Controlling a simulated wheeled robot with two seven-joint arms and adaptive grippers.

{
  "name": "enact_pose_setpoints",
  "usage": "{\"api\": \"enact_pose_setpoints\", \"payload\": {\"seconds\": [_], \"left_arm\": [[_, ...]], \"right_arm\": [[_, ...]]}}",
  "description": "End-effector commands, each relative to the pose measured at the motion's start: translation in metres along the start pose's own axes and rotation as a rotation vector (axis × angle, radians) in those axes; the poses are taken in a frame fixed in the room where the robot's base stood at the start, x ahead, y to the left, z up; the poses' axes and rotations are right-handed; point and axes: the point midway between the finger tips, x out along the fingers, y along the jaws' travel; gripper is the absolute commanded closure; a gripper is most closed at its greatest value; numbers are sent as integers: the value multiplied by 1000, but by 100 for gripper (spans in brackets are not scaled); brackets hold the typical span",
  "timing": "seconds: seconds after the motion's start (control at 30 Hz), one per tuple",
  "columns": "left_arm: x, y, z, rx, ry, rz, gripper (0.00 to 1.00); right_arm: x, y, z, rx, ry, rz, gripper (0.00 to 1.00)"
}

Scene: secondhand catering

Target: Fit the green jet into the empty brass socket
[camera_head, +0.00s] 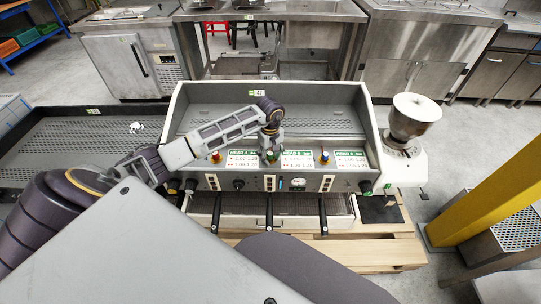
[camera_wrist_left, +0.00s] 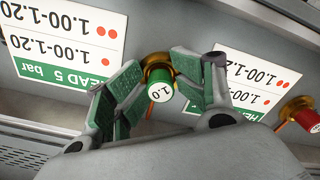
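The green jet (camera_wrist_left: 160,88) has a white end face marked 1.0. In the left wrist view it sits at the mouth of the brass socket (camera_wrist_left: 154,62), between two labels. I cannot tell how deep it sits. My left gripper (camera_wrist_left: 160,78) has its green-padded fingers on both sides of the jet. The inner pad faces show, and the fingers look apart from the jet. In the head view my left gripper (camera_head: 271,148) reaches down to the middle of the sloping panel and mostly hides the jet. My right gripper is not in view.
A red jet (camera_head: 216,156) and a blue jet (camera_head: 324,156) stand in the panel on either side. The machine (camera_head: 275,118) has raised side walls and rests on a wooden pallet (camera_head: 385,245). A grinder (camera_head: 412,120) stands at its right. A yellow post (camera_head: 490,195) rises farther right.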

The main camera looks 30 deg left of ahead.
Motion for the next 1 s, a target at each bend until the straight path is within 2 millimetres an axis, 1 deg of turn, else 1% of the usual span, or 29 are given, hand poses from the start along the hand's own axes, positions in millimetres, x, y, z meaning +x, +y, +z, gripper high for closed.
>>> {"api": "enact_pose_setpoints", "payload": {"seconds": [0.03, 0.17, 0.27, 0.5, 0.6, 0.67, 0.77, 1.0], "left_arm": [[4, -3, 3, 3, -6, -10, 56], [2, -2, 3, 3, -6, -9, 56], [0, -2, 3, 3, -6, -8, 56], [-13, -1, 2, 3, -3, -3, 56], [-28, 0, 0, 2, 1, 0, 56], [-37, 1, 0, 3, 2, 1, 56], [-52, 0, -1, 2, 2, 0, 56], [-89, 1, -1, 1, 2, 3, 56]], "right_arm": [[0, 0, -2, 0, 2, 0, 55], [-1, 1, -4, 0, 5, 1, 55], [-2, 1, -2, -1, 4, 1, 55], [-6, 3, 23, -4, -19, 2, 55], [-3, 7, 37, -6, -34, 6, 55], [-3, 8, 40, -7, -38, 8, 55], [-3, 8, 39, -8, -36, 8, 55], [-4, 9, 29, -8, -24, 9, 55]]}}
